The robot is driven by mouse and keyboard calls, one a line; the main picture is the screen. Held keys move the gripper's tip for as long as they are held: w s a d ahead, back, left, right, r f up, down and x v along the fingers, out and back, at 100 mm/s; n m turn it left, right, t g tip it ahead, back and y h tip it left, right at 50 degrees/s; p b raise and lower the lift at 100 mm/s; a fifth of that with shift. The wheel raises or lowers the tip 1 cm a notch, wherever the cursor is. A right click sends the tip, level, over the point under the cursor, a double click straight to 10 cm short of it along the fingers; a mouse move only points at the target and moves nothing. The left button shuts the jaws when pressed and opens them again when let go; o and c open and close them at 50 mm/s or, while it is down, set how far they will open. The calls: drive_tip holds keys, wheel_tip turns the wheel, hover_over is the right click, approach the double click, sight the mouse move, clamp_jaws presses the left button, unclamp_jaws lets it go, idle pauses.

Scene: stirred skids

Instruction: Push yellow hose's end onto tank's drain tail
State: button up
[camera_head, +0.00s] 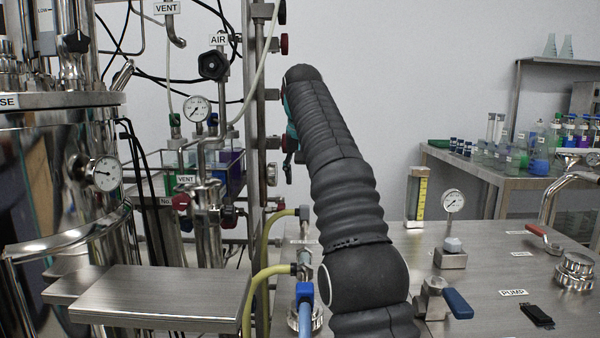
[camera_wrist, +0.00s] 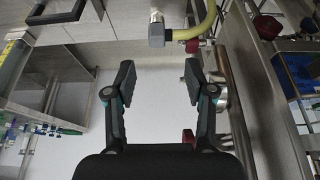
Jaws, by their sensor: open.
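Yellow hose (camera_head: 265,245) shows in the head view left of my arm: one stretch bends down from an upper fitting (camera_head: 304,213), another from a lower fitting (camera_head: 300,270). I cannot tell whether they are one hose. In the wrist view a yellow hose (camera_wrist: 208,22) runs into a grey hex fitting (camera_wrist: 156,34), beyond my fingertips and apart from them. My gripper (camera_wrist: 159,82) is open and empty there; my arm mostly hides it in the head view. A large steel vessel (camera_head: 45,180) stands at the left, possibly the tank. I cannot make out its drain tail.
A steel frame post (camera_head: 258,120) with valves stands close left of my arm. A steel bench top (camera_head: 480,265) at right carries a blue-handled valve (camera_head: 455,303), a gauge (camera_head: 453,202) and a black clip-like object (camera_head: 537,315). A steel plate (camera_head: 165,295) juts out at lower left.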

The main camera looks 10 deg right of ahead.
sight(302, 206)
drive_tip(key=b+x, duration=0.1)
drive_tip(key=x, duration=1.3)
drive_tip(key=shift+w, duration=0.25)
drive_tip(key=c, duration=0.9)
drive_tip(key=shift+c, duration=0.2)
drive_tip(key=shift+r, duration=0.25)
drive_tip(key=shift+r+p, duration=0.35)
drive_tip(key=shift+p, duration=0.1)
